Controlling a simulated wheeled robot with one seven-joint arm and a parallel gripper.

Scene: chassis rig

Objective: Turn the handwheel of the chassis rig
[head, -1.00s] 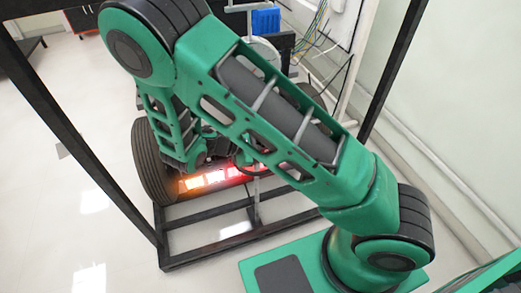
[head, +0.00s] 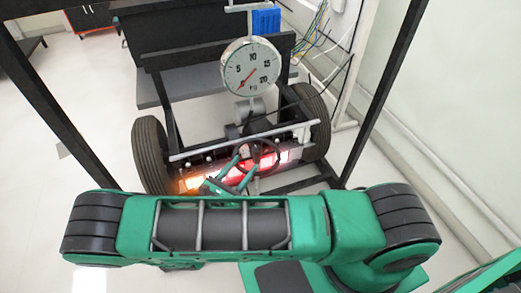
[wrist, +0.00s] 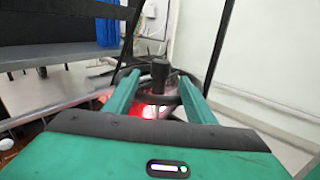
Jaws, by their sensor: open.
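The handwheel (head: 272,151) is a dark ring at the middle of the rig, below the round dial gauge. In the wrist view the handwheel (wrist: 160,72) lies straight ahead, with a dark upright post or knob between my fingers. My gripper (head: 246,165) is open, its two green fingers reaching to the near left side of the wheel. In the wrist view my gripper (wrist: 159,80) has one finger on each side of the post. I cannot tell whether the fingers touch the wheel. My arm hides the rig's lower front.
The dial gauge (head: 251,67) stands above the wheel. Tyres flank the rig on the left (head: 150,153) and right (head: 313,118). Glowing red and orange panels (head: 192,184) lie below the wheel. Dark frame posts rise on both sides. Open floor lies at left.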

